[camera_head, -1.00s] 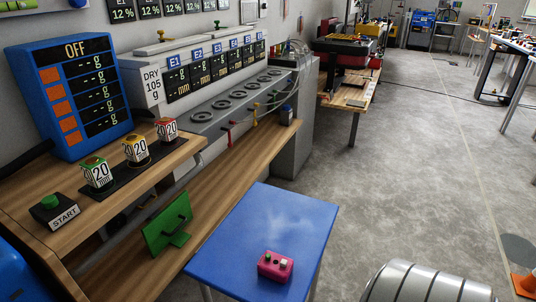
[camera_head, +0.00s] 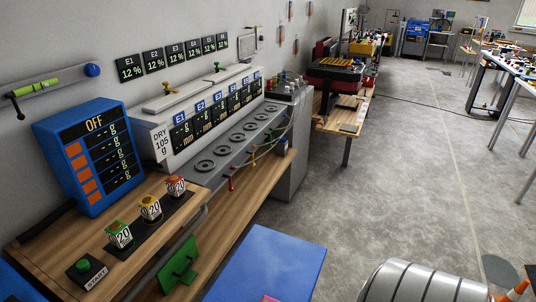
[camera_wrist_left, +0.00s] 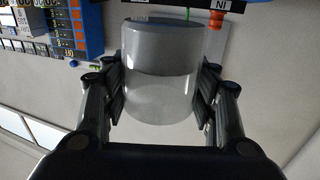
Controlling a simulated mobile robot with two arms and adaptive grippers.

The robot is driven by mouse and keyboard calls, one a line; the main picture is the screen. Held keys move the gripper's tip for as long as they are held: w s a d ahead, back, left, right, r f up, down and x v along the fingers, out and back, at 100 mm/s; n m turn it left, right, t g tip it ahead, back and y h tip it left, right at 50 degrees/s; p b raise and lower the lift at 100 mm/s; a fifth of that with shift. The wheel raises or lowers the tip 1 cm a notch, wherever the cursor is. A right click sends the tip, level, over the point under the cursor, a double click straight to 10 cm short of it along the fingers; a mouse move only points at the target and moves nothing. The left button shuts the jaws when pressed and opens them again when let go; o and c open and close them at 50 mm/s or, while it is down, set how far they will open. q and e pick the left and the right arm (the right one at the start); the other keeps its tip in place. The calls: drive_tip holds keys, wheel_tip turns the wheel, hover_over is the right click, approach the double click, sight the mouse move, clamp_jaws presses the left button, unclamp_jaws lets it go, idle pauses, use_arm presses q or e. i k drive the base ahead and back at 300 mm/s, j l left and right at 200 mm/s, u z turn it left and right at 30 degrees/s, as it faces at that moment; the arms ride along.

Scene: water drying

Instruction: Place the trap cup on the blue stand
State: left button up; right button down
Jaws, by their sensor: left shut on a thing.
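In the left wrist view my left gripper (camera_wrist_left: 162,90) is shut on a grey, translucent cylindrical cup (camera_wrist_left: 160,70), taken as the trap cup. Its fingers press the cup from both sides, and the lower part of the cup looks paler. My left gripper and the cup do not show in the head view. A blue-topped stand (camera_head: 268,262) is at the bottom middle of the head view, its front part cut off by the frame edge. My right gripper is in neither view.
A wooden bench (camera_head: 237,217) runs along the wall with a grey row of round plates (camera_head: 237,138), a blue OFF display box (camera_head: 92,155) and a START button (camera_head: 85,265). An orange port under an IN label (camera_wrist_left: 214,23) lies beyond the cup. Open floor (camera_head: 400,180) is at right.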

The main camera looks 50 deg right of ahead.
sight(290, 258)
drive_tip(key=k+l, duration=0.1)
drive_tip(key=l, duration=1.1)
drive_tip(key=k+l, duration=0.15)
drive_tip(key=l, duration=0.45)
drive_tip(key=k+l, duration=0.1)
drive_tip(key=l, duration=1.1)
drive_tip(key=k+l, duration=0.15)
drive_tip(key=l, duration=0.45)
drive_tip(key=k+l, duration=0.1)
drive_tip(key=l, duration=0.5)
drive_tip(key=l+u, duration=0.1)
drive_tip(key=l, duration=0.5)
drive_tip(key=k, duration=0.05)
